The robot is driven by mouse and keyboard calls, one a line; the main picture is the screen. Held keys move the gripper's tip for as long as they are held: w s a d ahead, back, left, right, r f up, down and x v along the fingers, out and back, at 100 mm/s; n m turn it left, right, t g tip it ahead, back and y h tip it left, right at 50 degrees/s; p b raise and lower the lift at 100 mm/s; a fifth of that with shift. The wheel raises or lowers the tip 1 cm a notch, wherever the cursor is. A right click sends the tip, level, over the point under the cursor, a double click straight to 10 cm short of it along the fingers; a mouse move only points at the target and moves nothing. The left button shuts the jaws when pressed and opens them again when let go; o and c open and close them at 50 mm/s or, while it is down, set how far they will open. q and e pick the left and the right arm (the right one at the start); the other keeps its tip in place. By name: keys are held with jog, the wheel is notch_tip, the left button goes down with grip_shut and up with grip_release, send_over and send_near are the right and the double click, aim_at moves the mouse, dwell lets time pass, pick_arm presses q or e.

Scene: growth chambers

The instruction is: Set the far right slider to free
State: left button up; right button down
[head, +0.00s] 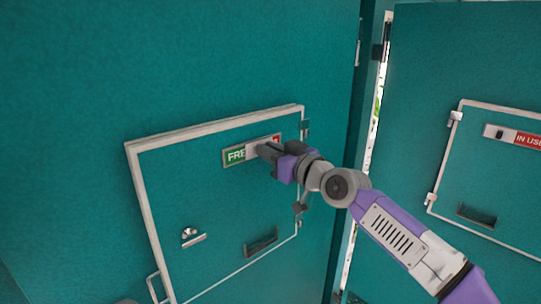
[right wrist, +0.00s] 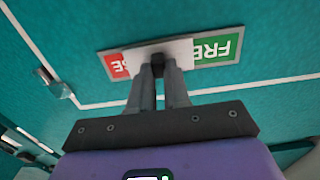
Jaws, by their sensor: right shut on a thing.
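A sign plate (head: 236,154) is on the white-framed hatch of the nearer teal panel. Its white slider cover (head: 252,149) stands mid-plate, with green "FRE" showing on the left and a bit of red on the right. My right gripper (head: 266,151) is at this slider. In the right wrist view, its fingers (right wrist: 159,74) are shut on the slider's black knob (right wrist: 157,60). The cover (right wrist: 130,54) lies between partly visible green and red lettering, upside down there. A second slider (head: 500,132) on the right-hand panel shows red "IN USE" and stands apart from my gripper. My left gripper is out of view.
The nearer hatch (head: 150,215) has a latch (head: 190,236) and a dark recessed handle (head: 261,242). Its hinges are on the right edge. The right-hand hatch (head: 447,165) has its own dark handle (head: 477,215). A bright narrow gap separates the two teal panels.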

jog(key=shift+w+d+r, duration=0.1)
jog(key=shift+w+d, duration=0.85)
jog(key=shift+d, duration=0.3)
jog(key=c, duration=1.1)
grip_release()
jog(key=shift+w, duration=0.15)
jog(key=shift+b+v, duration=2.2)
jog(key=shift+v, duration=1.65)
